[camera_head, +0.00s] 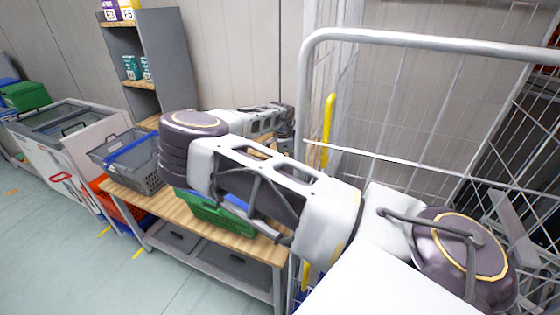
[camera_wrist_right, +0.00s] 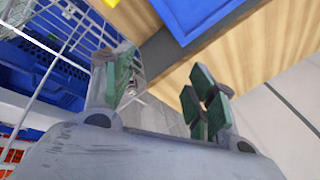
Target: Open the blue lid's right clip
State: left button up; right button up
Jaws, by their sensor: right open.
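A blue flat surface (camera_wrist_right: 195,15), perhaps the blue lid, shows at the top of the right wrist view, cut off by the frame edge, over a light wooden top. No clip can be made out on it. In the head view a blue piece (camera_head: 236,200) beside a green crate (camera_head: 215,214) is mostly hidden by my arm. My right gripper (camera_wrist_right: 163,92) is open in the right wrist view, with green-padded fingers apart and nothing between them. The blue surface lies beyond the fingertips, apart from them. My arm hides the right gripper in the head view. My left gripper does not show.
A wooden-topped bench (camera_head: 180,215) stands under my arm, with a grey crate (camera_head: 145,180) at its left end. An orange crate (camera_head: 120,207) is beside it. A wire cage trolley (camera_head: 430,45) stands close on the right. The floor at lower left is clear.

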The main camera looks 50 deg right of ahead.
jog(key=s+a+f+m+g+y, duration=0.1)
jog(key=s+a+m+y, duration=0.2)
jog(key=a+m, duration=0.3)
jog(key=shift+s+a+m+g, duration=0.15)
jog(key=shift+m+g, duration=0.25)
jog(key=shift+m, duration=0.1)
jog(key=shift+f, duration=0.1)
